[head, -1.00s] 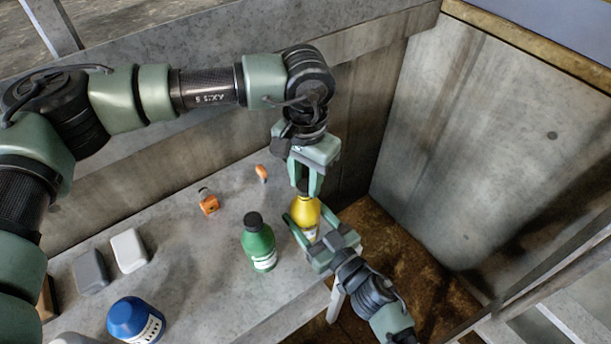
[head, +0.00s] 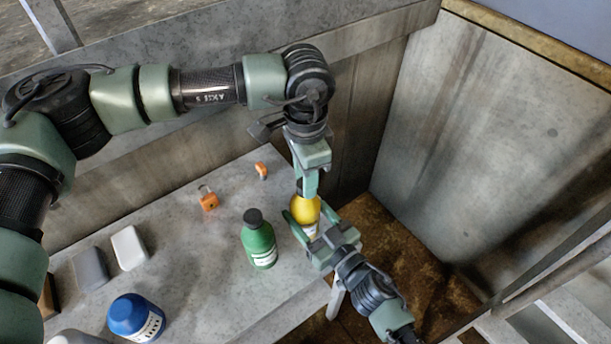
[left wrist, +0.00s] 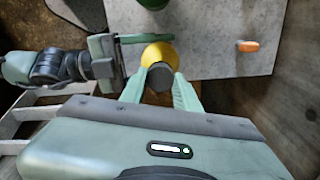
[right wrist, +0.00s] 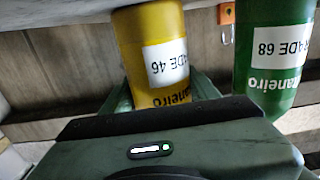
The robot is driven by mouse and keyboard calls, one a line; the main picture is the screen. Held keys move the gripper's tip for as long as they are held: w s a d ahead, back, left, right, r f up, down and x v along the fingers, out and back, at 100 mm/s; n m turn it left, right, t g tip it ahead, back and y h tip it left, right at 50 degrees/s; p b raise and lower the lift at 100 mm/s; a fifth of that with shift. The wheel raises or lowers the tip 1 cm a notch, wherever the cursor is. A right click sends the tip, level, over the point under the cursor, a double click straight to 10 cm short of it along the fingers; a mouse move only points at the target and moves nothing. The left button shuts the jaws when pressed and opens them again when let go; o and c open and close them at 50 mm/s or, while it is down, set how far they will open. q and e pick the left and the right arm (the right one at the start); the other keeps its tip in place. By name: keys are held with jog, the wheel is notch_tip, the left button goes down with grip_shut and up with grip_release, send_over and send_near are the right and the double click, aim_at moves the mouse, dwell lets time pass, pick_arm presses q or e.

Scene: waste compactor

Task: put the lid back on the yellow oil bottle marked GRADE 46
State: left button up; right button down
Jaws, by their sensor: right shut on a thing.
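The yellow GRADE 46 bottle (head: 305,210) stands upright at the table's front right corner; its label shows in the right wrist view (right wrist: 158,62). My right gripper (head: 312,232) is shut around its body from the front right. My left gripper (head: 306,188) points down over the bottle top. In the left wrist view a dark round lid (left wrist: 160,77) lies between my left fingertips, in line with the bottle (left wrist: 158,52). I cannot tell whether the fingers press on it, or whether it is seated on the neck.
A green GRADE 68 bottle (head: 258,242) with a dark cap stands close left of the yellow one. A blue bottle (head: 134,318), a white block (head: 129,248), a grey block (head: 91,269) and an orange padlock-like item (head: 208,199) are farther left. Another orange piece (head: 261,170) lies behind.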

pick_arm(q)
jog(key=o, duration=0.3)
jog(key=shift+o, duration=0.2)
jog(key=shift+r, duration=0.1)
jog(key=shift+r, duration=2.2)
jog(key=shift+c, duration=0.3)
